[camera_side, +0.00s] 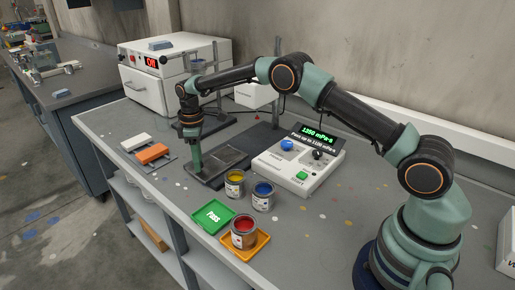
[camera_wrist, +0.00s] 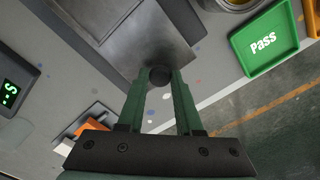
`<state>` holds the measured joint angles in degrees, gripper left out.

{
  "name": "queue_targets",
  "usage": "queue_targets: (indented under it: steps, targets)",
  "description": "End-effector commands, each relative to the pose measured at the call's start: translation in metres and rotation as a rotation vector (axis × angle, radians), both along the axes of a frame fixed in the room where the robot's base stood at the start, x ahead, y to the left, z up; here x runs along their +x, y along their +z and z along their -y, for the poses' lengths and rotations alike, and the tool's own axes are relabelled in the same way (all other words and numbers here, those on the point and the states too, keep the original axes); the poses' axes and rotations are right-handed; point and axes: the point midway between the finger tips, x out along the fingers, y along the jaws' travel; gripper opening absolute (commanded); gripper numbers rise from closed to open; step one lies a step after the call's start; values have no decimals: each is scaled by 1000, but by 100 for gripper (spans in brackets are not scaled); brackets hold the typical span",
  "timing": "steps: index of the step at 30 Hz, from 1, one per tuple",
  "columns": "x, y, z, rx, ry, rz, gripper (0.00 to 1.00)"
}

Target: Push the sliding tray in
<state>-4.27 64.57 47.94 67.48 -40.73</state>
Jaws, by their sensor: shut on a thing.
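The sliding tray (camera_side: 229,157) is a flat grey metal plate on a dark base on the bench, beside the meter. In the wrist view the tray (camera_wrist: 145,40) fills the top middle, with a round dark knob (camera_wrist: 160,76) at its near edge. My gripper (camera_side: 196,170) points down at the tray's left end. In the wrist view its green fingers (camera_wrist: 161,78) are closed on the knob, one on each side. How far the tray is slid out is hard to tell.
Yellow (camera_side: 235,184), blue (camera_side: 263,196) and red (camera_side: 244,232) paint cans stand close in front. The red can is on an orange tray; a green Pass tray (camera_side: 213,215) is beside it. The meter (camera_side: 298,163) stands right. White and orange blocks (camera_side: 153,153) lie left.

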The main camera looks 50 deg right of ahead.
Motion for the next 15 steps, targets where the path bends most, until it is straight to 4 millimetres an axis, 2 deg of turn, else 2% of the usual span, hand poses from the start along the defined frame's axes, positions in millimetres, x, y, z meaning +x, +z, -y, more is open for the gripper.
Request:
queue_targets:
  steps: [5, 15]
  targets:
    - [0, 2, 11, 0, -4, -1, 0]
    - [1, 2, 95, 0, -5, 1, 0]
